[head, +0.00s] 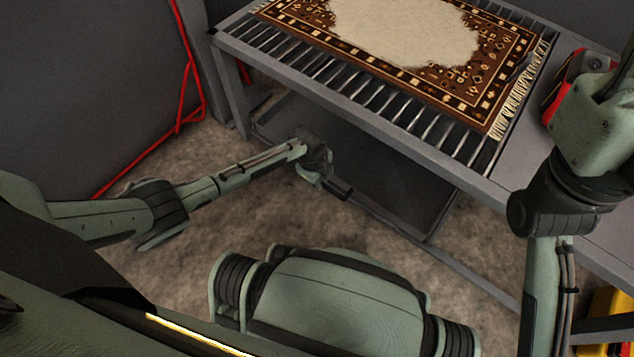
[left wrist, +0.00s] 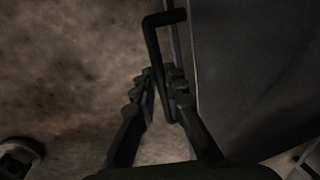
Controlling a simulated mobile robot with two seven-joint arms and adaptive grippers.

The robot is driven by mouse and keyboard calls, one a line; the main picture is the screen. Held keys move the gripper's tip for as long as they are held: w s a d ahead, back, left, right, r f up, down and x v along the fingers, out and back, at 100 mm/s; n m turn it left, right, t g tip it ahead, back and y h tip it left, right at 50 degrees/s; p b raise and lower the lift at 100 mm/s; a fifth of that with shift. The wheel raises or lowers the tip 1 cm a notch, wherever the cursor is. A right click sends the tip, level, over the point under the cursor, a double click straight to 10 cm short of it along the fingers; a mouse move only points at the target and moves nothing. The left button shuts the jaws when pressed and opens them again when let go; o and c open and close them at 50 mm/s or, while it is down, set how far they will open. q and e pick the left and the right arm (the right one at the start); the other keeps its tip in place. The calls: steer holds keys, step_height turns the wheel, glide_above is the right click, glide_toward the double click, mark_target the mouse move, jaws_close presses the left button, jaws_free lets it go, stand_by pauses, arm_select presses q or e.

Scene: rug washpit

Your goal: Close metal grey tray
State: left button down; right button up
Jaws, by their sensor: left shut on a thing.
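The dark grey metal tray (head: 390,165) lies low under the slatted table and sticks out in front of it. My left gripper (head: 338,188) is at the tray's front edge, pointing down. In the left wrist view, a black bent handle (left wrist: 153,42) runs along the edge of the grey tray (left wrist: 260,70). The fingers of my left gripper (left wrist: 160,85) are shut on this handle.
The slatted grey table (head: 370,110) stands above the tray, with a patterned rug (head: 430,75) on it. A red and black object (head: 570,80) sits at the table's right. A red cable (head: 190,90) hangs at the left. The brown floor (head: 390,235) before the tray is free.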

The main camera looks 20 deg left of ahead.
arm_select(q)
steer(key=shift+w, duration=0.35)
steer(key=shift+r, duration=0.1)
steer(key=c, duration=1.6)
jaws_free()
steer(key=shift+d, duration=0.1)
steer(key=shift+o, duration=0.2)
step_height(320, 180, up, 12)
steer(key=s, duration=0.2)
steer(key=shift+a, duration=0.4)
steer(key=shift+s+f, duration=0.1)
steer(key=shift+f, duration=0.1)
